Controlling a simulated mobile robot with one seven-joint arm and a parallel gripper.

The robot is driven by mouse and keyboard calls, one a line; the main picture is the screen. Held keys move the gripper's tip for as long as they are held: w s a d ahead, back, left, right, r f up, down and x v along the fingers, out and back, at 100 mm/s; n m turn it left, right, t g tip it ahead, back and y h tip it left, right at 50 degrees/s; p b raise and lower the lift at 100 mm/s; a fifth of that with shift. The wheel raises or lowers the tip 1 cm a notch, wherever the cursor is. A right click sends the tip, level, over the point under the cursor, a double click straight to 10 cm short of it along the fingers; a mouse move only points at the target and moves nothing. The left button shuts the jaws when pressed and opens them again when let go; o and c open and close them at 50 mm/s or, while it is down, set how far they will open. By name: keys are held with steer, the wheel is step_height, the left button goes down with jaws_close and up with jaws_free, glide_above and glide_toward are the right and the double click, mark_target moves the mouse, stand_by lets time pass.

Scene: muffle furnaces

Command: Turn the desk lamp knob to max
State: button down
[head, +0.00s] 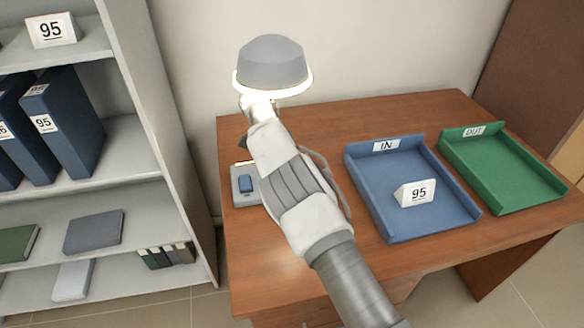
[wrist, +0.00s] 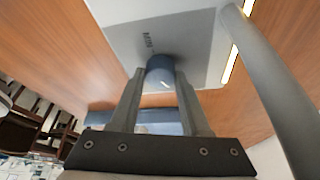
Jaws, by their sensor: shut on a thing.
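The desk lamp's grey shade (head: 272,65) has a glowing rim at the back of the desk. In the wrist view, the base plate (wrist: 200,45) carries dark lettering and a round blue knob (wrist: 160,72). My gripper (wrist: 160,80) has one finger on each side of the knob and is shut on it. In the head view my arm hides the knob and the fingertips. The knob's setting cannot be read.
A blue IN tray (head: 465,211) holding a white 95 sign (head: 416,193) and a green OUT tray (head: 550,195) lie on the wooden desk (head: 310,280), right of my arm. A grey shelf (head: 160,125) with binders stands left. A grey pole (wrist: 270,90) passes close beside my gripper.

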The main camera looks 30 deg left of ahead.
steer(key=shift+c, duration=1.9)
jaws_free()
